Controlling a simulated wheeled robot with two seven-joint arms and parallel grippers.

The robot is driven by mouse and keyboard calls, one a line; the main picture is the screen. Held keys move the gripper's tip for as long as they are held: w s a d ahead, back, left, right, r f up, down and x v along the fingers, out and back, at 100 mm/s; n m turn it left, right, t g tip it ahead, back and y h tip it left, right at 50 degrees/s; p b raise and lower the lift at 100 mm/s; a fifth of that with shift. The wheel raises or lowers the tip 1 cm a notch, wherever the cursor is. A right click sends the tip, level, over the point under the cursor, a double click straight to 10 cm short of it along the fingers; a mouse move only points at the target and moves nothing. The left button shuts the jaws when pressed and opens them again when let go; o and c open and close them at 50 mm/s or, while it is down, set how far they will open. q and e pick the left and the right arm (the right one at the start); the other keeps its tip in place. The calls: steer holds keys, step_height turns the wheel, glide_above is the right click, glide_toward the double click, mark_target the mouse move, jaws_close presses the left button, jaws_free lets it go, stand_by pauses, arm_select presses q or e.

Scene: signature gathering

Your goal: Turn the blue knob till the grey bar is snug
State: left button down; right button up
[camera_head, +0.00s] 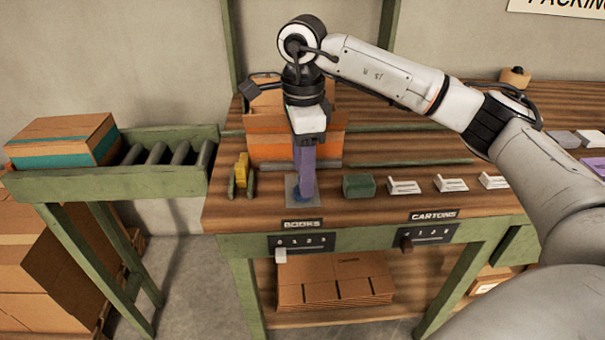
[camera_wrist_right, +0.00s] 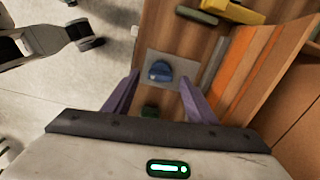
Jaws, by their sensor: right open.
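The blue knob (camera_wrist_right: 160,71) stands on a grey plate (camera_wrist_right: 186,62) in the right wrist view. In the head view the knob (camera_head: 303,195) shows at the foot of my right gripper (camera_head: 304,184). That gripper points down and is open. In the wrist view its two purple fingers (camera_wrist_right: 158,80) appear on either side of the knob; whether they touch it I cannot tell. Left of the plate, a yellow piece (camera_head: 241,169) sits between two short olive-grey bars (camera_head: 250,184). Which bar is the grey one, and whether it touches the yellow piece, is unclear. My left gripper is not in the head view.
An orange-banded carton (camera_head: 267,143) stands just behind the knob. A dark green block (camera_head: 358,186) and several white cards (camera_head: 403,187) lie to the right. A roller stand with a box (camera_head: 63,141) is at left. BOOKS and CARTONS sliders are on the bench front.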

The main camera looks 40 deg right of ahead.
steer(key=shift+f, duration=0.75)
steer(key=c, duration=1.1)
steer(key=shift+m, duration=0.8)
steer(key=o, duration=1.1)
step_height(320, 180, up, 10)
steer(key=shift+r+p, duration=0.2)
steer(key=shift+p, duration=0.15)
